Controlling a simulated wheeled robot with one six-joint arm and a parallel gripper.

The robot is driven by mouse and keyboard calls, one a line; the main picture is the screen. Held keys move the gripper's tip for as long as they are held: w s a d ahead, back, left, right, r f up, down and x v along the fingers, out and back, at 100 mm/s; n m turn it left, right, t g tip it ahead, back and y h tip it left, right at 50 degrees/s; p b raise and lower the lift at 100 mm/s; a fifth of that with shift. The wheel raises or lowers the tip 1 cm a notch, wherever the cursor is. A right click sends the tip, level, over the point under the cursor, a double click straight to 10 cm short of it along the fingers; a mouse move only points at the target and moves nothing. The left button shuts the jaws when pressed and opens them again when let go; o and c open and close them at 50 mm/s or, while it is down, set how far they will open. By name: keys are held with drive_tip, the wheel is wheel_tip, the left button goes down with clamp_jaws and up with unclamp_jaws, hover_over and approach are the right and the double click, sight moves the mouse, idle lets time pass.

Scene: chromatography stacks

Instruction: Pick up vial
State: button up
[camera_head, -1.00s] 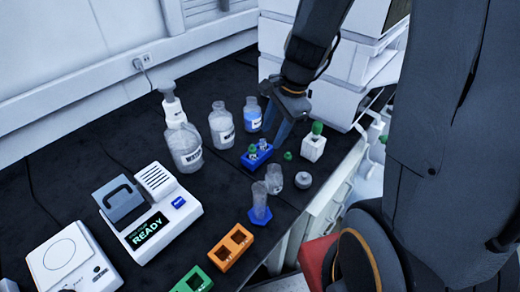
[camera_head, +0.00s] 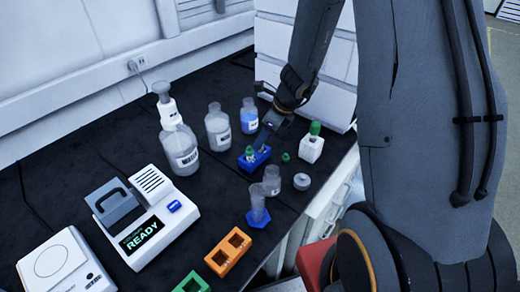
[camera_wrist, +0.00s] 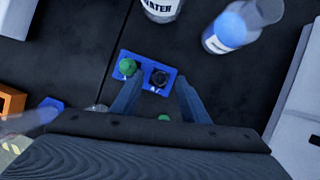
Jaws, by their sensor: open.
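A small blue rack (camera_head: 262,158) stands on the black bench; it also shows in the wrist view (camera_wrist: 148,57). A green-capped vial (camera_wrist: 127,67) sits in its left hole in the wrist view. The right hole holds a dark round shape (camera_wrist: 159,78), seemingly an uncapped vial seen from above. My gripper (camera_wrist: 160,86) is open, with its fingertips reaching over the rack's near edge, one on each side of the dark round shape. Nothing is between the fingers' grip. In the head view the gripper partly hides the rack.
A loose green cap (camera_head: 285,157) lies beside the rack. A white green-topped bottle (camera_head: 310,149) stands to the right. Labelled bottles (camera_head: 218,128) (camera_head: 249,116) stand behind. Clear glassware (camera_head: 271,180), a grey disc (camera_head: 301,181) and an orange rack (camera_head: 217,260) are nearer.

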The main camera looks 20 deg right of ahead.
drive_tip(key=shift+w+a+f, duration=0.15)
drive_tip(key=shift+w+f, duration=0.05)
drive_tip(key=shift+f, duration=0.35)
clamp_jaws()
